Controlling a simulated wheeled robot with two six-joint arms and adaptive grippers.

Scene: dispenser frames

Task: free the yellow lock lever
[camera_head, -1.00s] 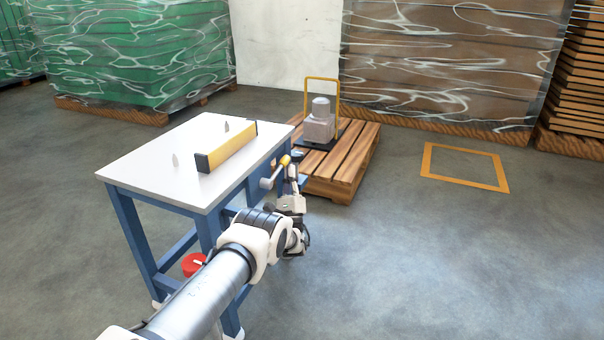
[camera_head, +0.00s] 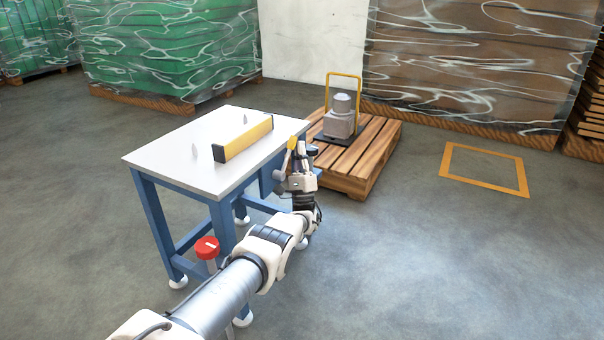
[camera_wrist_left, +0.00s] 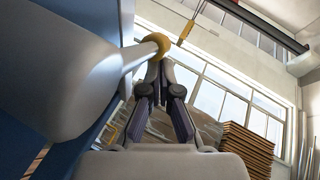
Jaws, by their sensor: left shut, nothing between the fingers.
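The lock lever, a pale grey arm with a yellow knob (camera_head: 292,145), sits at the right side of the white-topped blue table (camera_head: 180,155). In the head view it points steeply up. In the left wrist view its grey arm crosses from the left and the yellow knob (camera_wrist_left: 157,43) lies just beyond my fingertips. My left gripper (camera_head: 303,147) is shut and empty, beside the knob on its right; its tips (camera_wrist_left: 160,66) look very close to the knob, but I cannot tell whether they touch. The lever's base is partly hidden. My right gripper is not in view.
A red cap (camera_head: 207,247) is near a table leg. A wooden pallet (camera_head: 372,160) carries a grey machine (camera_head: 341,120). Floor at the right is open, with an orange outline (camera_head: 484,168).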

